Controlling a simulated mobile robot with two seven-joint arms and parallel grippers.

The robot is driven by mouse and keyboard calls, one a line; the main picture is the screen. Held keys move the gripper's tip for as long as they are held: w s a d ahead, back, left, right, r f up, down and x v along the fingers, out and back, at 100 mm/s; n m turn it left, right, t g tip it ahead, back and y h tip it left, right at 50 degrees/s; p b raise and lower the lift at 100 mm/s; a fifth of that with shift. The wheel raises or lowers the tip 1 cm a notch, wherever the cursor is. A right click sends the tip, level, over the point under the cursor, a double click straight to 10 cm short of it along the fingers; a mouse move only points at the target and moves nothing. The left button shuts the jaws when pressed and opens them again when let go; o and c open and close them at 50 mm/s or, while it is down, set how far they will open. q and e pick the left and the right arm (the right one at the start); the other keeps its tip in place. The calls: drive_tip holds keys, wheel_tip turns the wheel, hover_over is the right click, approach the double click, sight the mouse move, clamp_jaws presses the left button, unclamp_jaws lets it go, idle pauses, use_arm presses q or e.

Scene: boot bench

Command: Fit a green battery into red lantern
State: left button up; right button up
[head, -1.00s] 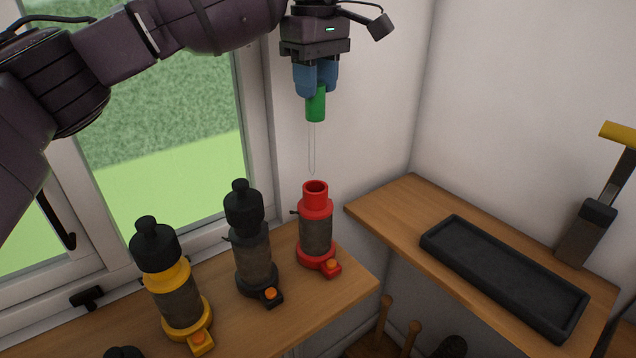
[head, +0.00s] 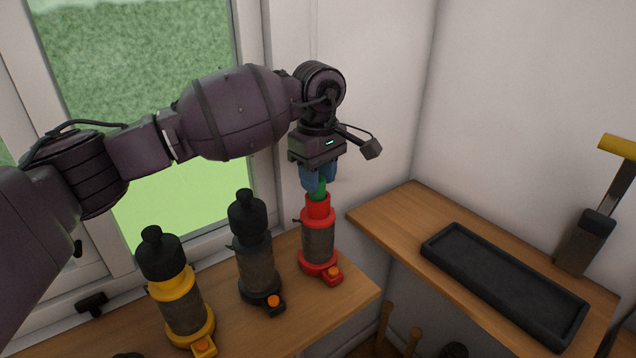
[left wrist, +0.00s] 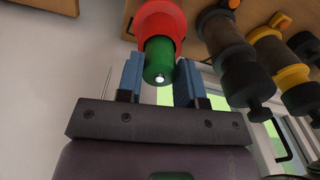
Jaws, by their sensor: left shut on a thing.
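The red lantern (head: 319,240) stands upright on the wooden bench, its top open. My left gripper (head: 318,178) is directly above it, pointing down, with blue fingers shut on the green battery (head: 319,188). The battery's lower end is at the lantern's red neck and appears to be partly inside it. In the left wrist view, the battery (left wrist: 159,60) shows between the two blue fingers, with a silver contact on its near end, and the red lantern (left wrist: 160,22) surrounds its far end. How deep it sits is hidden. My right gripper is not in view.
A black lantern (head: 256,262) and a yellow lantern (head: 184,305), both with black caps, stand to the left on the bench. A black tray (head: 470,250) lies on the right-hand shelf, near a yellow-handled tool (head: 592,225). The window is behind my left arm.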

use_arm(q)
drive_tip(key=shift+f, duration=0.95)
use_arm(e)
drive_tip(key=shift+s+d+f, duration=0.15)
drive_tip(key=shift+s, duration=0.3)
use_arm(q)
drive_tip(key=shift+f, duration=0.15)
drive_tip(key=o, duration=1)
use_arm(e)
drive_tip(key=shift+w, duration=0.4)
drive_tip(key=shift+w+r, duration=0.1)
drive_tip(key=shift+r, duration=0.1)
